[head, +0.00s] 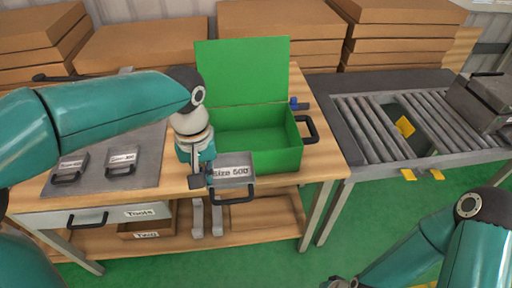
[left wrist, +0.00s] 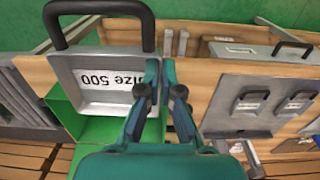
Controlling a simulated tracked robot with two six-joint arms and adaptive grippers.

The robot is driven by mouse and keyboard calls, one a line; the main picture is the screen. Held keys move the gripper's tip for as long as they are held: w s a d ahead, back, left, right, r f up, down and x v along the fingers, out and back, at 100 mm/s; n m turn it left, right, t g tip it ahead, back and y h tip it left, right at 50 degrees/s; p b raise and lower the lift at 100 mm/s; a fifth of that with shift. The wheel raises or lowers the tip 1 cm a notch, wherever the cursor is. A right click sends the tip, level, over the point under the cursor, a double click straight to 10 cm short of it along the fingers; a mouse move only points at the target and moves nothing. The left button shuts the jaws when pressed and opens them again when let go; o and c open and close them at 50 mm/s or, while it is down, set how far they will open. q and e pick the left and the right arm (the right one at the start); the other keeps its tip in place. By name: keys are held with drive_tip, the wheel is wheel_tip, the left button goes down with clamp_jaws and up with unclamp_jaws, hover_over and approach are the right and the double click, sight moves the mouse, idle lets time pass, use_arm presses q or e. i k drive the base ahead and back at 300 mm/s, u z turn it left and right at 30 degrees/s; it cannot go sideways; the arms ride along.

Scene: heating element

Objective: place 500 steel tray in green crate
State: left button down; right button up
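The 500 steel tray (head: 233,162) is a grey metal tray with a "Size 500" label and a dark handle. My left gripper (head: 201,178) is shut on its left side in the head view and holds it in front of the green crate (head: 283,160). The left wrist view shows the tray (left wrist: 105,105) with its side edge between the fingers (left wrist: 162,78). The crate stands on the wooden bench with its lid up, and its visible inside is empty. It also shows behind the tray in the left wrist view (left wrist: 62,116). My right gripper (head: 343,283) is barely visible at the bottom edge.
Two other labelled steel trays lie on a grey mat (head: 148,172) at the left of the bench (head: 322,150). A dark handle (head: 310,128) sticks out from the crate's right side. Cardboard boxes (head: 145,45) stand behind, and a roller conveyor (head: 365,125) stands at right.

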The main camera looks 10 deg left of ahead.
sight(252, 149)
drive_tip(key=i, duration=0.9)
drive_tip(key=u, duration=0.05)
